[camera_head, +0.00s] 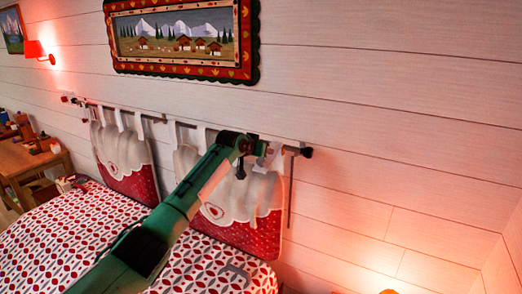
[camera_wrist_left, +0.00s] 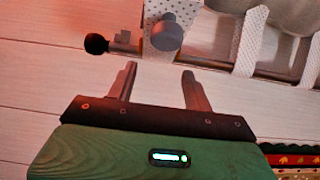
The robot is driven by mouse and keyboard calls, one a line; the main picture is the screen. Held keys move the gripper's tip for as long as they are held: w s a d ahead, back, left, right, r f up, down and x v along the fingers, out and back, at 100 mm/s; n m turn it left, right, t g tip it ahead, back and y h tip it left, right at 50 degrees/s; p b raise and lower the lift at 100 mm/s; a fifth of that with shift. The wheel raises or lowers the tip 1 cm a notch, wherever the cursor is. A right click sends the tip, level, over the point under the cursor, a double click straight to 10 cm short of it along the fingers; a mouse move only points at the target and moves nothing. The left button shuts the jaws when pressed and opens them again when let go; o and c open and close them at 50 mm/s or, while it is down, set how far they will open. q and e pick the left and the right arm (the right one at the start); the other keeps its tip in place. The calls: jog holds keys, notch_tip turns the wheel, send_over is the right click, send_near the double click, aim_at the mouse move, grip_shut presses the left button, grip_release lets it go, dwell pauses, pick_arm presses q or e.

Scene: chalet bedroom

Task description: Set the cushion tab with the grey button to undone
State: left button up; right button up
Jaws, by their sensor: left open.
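The tab with the grey button is a pale dotted strip (camera_wrist_left: 152,50) hanging at the rod in the left wrist view. Its round grey button (camera_wrist_left: 167,34) faces the camera. My left gripper (camera_wrist_left: 159,72) is open and empty, its fingertips just short of the tab's lower edge in that picture, with the button roughly in line with the gap. In the head view my green left arm reaches up to the rod's right end, and its hand largely hides this tab. The right cushion (camera_head: 252,232), white over red, hangs below. I cannot tell whether the tab is fastened. My right gripper is not in view.
The metal rod (camera_wrist_left: 212,63) runs along the plank wall and ends in a black knob (camera_wrist_left: 96,43). Other white tabs (camera_wrist_left: 250,40) loop over it. A left cushion (camera_head: 128,160) hangs further along. A patterned bed (camera_head: 60,240) lies below, and a framed picture (camera_head: 185,38) hangs above.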

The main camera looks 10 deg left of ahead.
pick_arm(q)
jog(key=shift+s+r, duration=0.15)
jog(key=shift+s, duration=0.1)
jog(key=shift+s+a+r+b, duration=0.15)
jog(key=shift+s+a+b, duration=0.1)
jog(key=shift+s+b, duration=0.2)
jog(key=b+v, duration=0.5)
jog(key=v, duration=0.7)
jog(key=shift+s+r, duration=0.2)
jog(key=shift+r, duration=0.05)
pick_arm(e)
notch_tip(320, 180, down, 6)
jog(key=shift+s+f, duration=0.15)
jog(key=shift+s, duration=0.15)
